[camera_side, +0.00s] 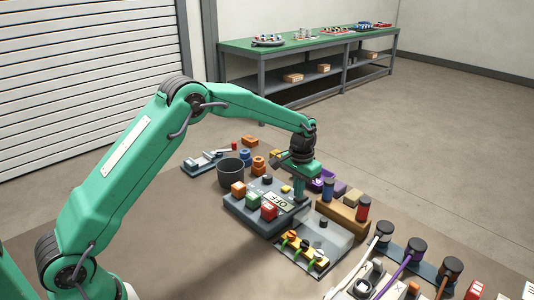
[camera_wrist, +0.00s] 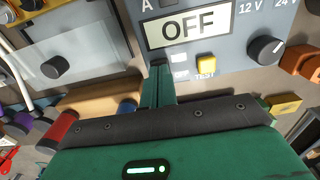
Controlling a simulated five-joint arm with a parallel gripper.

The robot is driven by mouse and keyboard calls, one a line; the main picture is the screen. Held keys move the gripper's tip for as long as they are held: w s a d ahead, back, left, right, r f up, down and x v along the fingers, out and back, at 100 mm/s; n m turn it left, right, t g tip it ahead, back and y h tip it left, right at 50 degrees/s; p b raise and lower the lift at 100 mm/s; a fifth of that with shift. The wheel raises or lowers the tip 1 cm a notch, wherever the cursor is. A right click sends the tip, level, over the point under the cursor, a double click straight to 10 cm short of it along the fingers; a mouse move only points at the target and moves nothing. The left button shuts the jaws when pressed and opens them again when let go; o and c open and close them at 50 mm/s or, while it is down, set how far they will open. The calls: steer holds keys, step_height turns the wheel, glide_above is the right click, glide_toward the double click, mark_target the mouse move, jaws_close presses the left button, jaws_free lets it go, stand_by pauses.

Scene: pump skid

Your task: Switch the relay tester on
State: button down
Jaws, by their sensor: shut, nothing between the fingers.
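The relay tester (camera_side: 240,208) is a grey box with a display (camera_side: 279,204) on its top face. In the wrist view the display (camera_wrist: 186,24) reads OFF. Below it on the tester's panel (camera_wrist: 228,55) are a yellow button (camera_wrist: 206,62) marked TEST and a black knob (camera_wrist: 266,50) with a white pointer, near the 12 V and 24 V labels. My gripper (camera_side: 299,199) is shut and empty, pointing down at the tester's right side. In the wrist view its fingertips (camera_wrist: 157,66) appear just below the display's lower left corner; I cannot tell whether they touch the panel.
A clear-lidded box (camera_side: 327,240) with a black knob stands right of the tester. A wooden block (camera_side: 342,215) and red cylinder (camera_side: 363,208) are behind it. Orange, green and red blocks sit on the tester's front. A dark cup (camera_side: 231,172) stands at its left.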

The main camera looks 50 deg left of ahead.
steer(key=shift+f, duration=0.6)
stand_by(0.6)
steer(key=shift+r, duration=0.1)
steer(key=shift+r, duration=3.45)
